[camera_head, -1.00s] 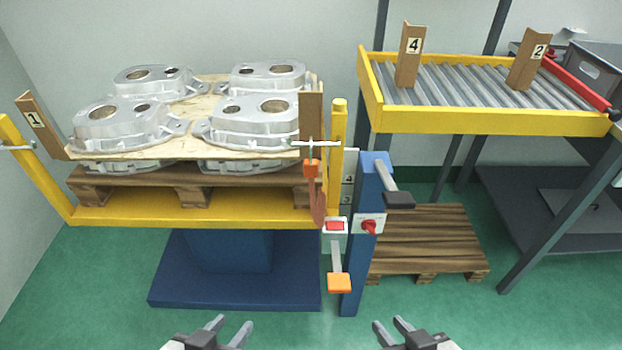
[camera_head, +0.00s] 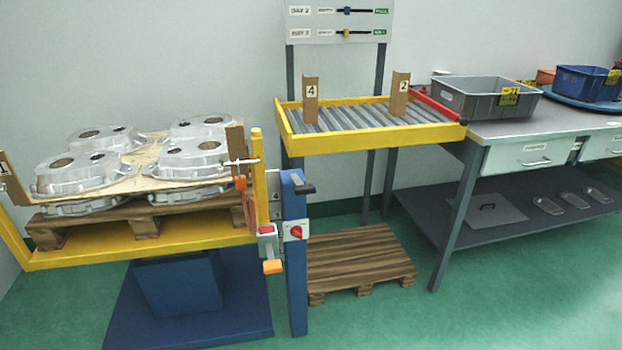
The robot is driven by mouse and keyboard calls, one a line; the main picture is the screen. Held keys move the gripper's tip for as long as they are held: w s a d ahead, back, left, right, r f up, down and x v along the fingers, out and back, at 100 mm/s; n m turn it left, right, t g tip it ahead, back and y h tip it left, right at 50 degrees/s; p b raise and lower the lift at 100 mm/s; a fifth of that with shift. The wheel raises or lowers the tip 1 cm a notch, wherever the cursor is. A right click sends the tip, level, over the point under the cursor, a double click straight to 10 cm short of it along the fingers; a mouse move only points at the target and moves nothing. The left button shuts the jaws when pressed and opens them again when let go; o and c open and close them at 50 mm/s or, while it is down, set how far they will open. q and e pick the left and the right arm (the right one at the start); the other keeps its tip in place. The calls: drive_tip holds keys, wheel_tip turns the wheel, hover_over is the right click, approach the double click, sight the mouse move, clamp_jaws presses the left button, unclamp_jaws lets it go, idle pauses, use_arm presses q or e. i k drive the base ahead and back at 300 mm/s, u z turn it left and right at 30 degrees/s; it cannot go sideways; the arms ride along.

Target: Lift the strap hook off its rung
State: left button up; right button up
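An orange hook piece (camera_head: 240,183) with a dark red strap (camera_head: 250,210) hangs below a pale horizontal rung (camera_head: 241,162). The rung is at the yellow post (camera_head: 258,180) on the right end of the yellow pallet lift (camera_head: 150,248). The hook is small here, and how it sits on the rung cannot be made out. Neither of my grippers is in view now.
Castings (camera_head: 187,155) sit on a board over a wooden pallet (camera_head: 145,222). A blue post (camera_head: 296,260) with a red knob (camera_head: 296,231) stands right of the lift. A roller conveyor (camera_head: 370,140) and a workbench (camera_head: 500,130) are farther right. Green floor is open in front.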

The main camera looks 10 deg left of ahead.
sight(240, 183)
drive_tip(key=z, duration=1.3)
drive_tip(key=i, duration=1.5)
drive_tip(key=u, duration=0.65)
